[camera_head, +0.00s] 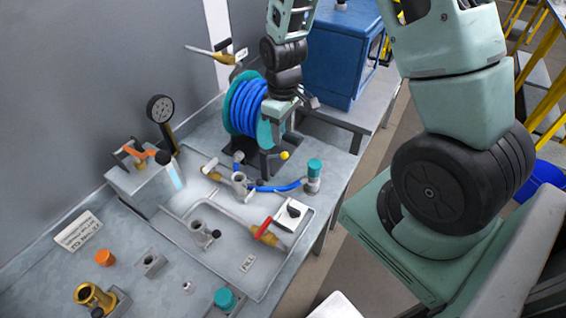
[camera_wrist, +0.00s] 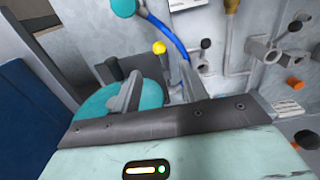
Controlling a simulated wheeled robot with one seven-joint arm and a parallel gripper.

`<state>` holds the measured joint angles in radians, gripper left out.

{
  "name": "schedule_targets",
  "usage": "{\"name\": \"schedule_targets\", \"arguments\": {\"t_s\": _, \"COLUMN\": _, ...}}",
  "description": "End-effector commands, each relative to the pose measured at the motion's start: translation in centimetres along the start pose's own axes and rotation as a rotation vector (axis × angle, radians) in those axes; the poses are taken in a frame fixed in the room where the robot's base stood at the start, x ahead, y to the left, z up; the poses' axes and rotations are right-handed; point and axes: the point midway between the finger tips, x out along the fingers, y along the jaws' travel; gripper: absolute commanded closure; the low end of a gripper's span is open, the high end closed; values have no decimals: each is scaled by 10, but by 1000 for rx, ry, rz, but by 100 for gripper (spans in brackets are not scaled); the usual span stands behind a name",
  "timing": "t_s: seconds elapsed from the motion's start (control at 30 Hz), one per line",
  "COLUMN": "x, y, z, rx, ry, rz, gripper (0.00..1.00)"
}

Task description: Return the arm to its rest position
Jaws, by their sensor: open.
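My arm rises at the right of the head view and bends down from the top edge, its wrist over the bench. My gripper (camera_head: 294,112) hangs beside the blue hose reel (camera_head: 244,104), at its right side. The reel's teal flange (camera_wrist: 98,104) lies behind the left finger there. A yellow ball knob (camera_head: 285,155) is just below the gripper; it also shows in the wrist view (camera_wrist: 159,47). Whether a finger touches the reel cannot be told.
A blue cabinet (camera_head: 342,60) stands behind the gripper. A pressure gauge (camera_head: 160,108) and a brass-coloured handle (camera_head: 212,56) rise at the back left. A teal-capped fitting (camera_head: 314,168) and red-handled valve (camera_head: 266,230) stand on the bench's front side. Floor shows beyond the bench's right edge.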

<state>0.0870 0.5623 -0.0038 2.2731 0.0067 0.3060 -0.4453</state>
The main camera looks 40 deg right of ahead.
Motion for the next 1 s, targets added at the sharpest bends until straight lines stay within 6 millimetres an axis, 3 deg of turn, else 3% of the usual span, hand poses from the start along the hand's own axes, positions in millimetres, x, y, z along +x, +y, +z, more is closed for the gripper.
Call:
{"name": "schedule_targets", "arguments": {"t_s": 0.03, "x": -11, "y": 0, "z": 0, "rx": 0, "ry": 1, "rz": 0, "gripper": 56}}
{"name": "schedule_targets", "arguments": {"t_s": 0.13, "x": -18, "y": 0, "z": 0, "rx": 0, "ry": 0, "rz": 0, "gripper": 56}}
{"name": "schedule_targets", "arguments": {"t_s": 0.73, "x": -16, "y": -6, "z": -2, "rx": -5, "ry": 3, "rz": -3, "gripper": 56}}
{"name": "schedule_targets", "arguments": {"t_s": 0.87, "x": -19, "y": -47, "z": -8, "rx": -42, "ry": 21, "rz": -23, "gripper": 56}}
{"name": "schedule_targets", "arguments": {"t_s": 1.0, "x": -26, "y": -129, "z": 1, "rx": -123, "ry": 39, "rz": -56, "gripper": 56}}
